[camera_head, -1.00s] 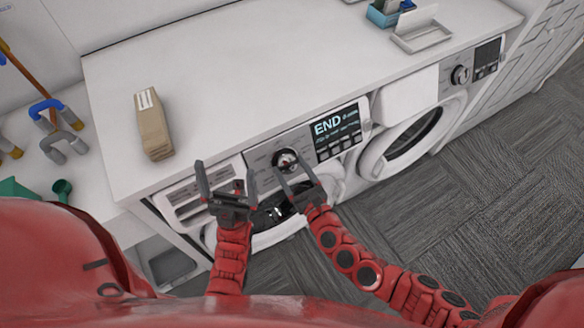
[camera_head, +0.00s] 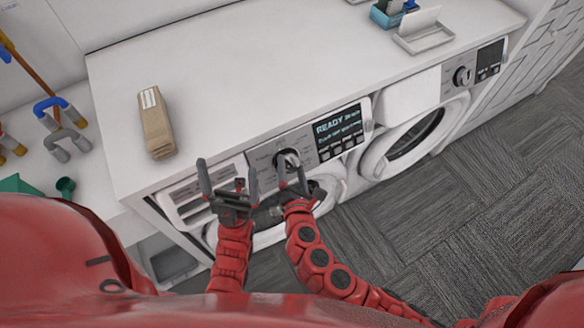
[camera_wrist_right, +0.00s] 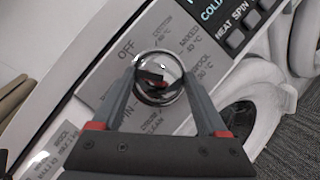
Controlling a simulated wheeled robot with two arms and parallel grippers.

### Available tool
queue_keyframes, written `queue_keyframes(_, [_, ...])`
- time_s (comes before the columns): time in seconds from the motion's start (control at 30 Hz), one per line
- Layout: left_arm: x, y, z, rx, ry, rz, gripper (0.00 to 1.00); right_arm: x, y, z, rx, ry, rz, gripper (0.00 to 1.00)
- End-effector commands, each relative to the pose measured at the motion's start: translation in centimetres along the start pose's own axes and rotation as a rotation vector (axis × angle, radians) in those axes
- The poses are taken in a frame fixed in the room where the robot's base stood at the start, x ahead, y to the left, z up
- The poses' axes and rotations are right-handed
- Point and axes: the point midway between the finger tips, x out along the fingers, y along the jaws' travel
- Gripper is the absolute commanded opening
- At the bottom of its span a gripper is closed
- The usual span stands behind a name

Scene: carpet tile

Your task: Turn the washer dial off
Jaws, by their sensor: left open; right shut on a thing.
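The washer dial (camera_head: 288,157) is a round shiny knob on the left machine's front panel. It also shows in the right wrist view (camera_wrist_right: 158,66), ringed by printed labels, with OFF at its upper left. Where the dial points is hard to tell. My right gripper (camera_head: 293,172) is shut on the dial, one finger on each side of it, as the right wrist view also shows (camera_wrist_right: 159,84). The panel's display (camera_head: 338,130) reads READY. My left gripper (camera_head: 227,173) is open and empty, left of the dial by the detergent drawer (camera_head: 190,203).
A second machine with its own dial (camera_head: 463,76) stands to the right. A brown package (camera_head: 156,123) lies on the white countertop (camera_head: 250,80). A blue box (camera_head: 388,16) and a white tray (camera_head: 424,36) sit at the back right. The grey carpet floor is clear at right.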

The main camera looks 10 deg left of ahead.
Motion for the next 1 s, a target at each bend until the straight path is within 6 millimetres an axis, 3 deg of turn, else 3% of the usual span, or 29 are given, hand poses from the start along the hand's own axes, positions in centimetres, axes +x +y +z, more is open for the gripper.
queue_keyframes(0.5, [-0.34,0.02,0.06,0.000,0.000,0.000,1.00,0.06,0.31,0.17,0.346,0.016,-0.173,0.21])
queue_keyframes(1.0, [-0.43,0.02,0.07,0.000,0.000,0.000,1.00,0.07,0.33,0.23,0.437,0.020,-0.220,0.21])
